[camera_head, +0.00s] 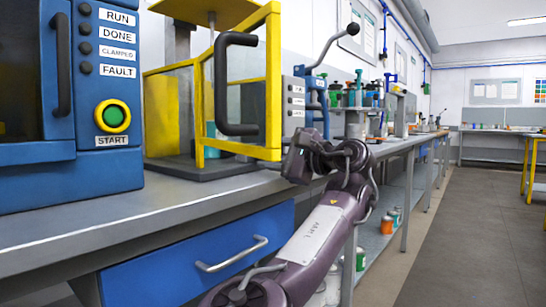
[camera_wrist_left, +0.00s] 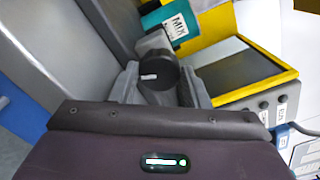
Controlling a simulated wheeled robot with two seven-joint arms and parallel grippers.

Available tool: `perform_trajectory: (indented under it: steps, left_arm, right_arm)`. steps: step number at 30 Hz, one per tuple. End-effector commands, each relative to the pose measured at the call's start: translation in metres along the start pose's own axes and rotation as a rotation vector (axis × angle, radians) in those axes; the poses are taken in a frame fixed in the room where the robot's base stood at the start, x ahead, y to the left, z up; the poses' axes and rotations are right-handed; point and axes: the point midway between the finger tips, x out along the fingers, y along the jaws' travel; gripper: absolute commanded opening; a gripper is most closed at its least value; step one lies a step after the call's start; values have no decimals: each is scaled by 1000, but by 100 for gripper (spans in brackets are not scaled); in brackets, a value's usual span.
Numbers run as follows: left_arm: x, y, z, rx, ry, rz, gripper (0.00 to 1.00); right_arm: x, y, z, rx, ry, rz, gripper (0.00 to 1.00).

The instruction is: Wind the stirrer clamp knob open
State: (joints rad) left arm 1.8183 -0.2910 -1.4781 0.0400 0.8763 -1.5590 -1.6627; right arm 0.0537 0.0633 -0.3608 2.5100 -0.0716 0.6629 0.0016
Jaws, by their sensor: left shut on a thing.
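The clamp knob (camera_wrist_left: 160,70) is round and black with a short white mark, and shows in the left wrist view. My left gripper (camera_wrist_left: 157,88) has its grey fingers on either side of the knob and is shut on it. In the head view my left gripper (camera_head: 297,164) is at the front right corner of the yellow-framed stirrer station (camera_head: 272,90), above the bench edge. The knob and fingertips cannot be made out there. A teal part labelled MIX (camera_wrist_left: 170,24) is just beyond the knob in the wrist view. My right gripper is not in view.
A blue machine (camera_head: 108,165) with a green START button stands at left. A black handle (camera_head: 222,85) sticks out from the yellow frame close to my left gripper. A blue drawer (camera_head: 200,255) is below the bench.

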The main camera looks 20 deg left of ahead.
Motion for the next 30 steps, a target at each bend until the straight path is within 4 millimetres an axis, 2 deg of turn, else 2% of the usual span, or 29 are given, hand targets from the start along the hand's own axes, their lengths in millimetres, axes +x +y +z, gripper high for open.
perform_trajectory:
  steps: [11, 12, 17, 30]
  left_arm:
    - [0, 0, 0, -4, 0, 2, 19]
    - [0, 0, 0, -4, 0, 2, 44]
    - [0, 0, 0, -4, 0, 2, 64]
    - [0, 2, -1, 1, 1, 4, 64]
  right_arm:
    - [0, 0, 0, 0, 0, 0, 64]
    - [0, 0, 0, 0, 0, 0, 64]
    - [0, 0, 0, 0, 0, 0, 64]
    - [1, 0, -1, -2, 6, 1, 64]
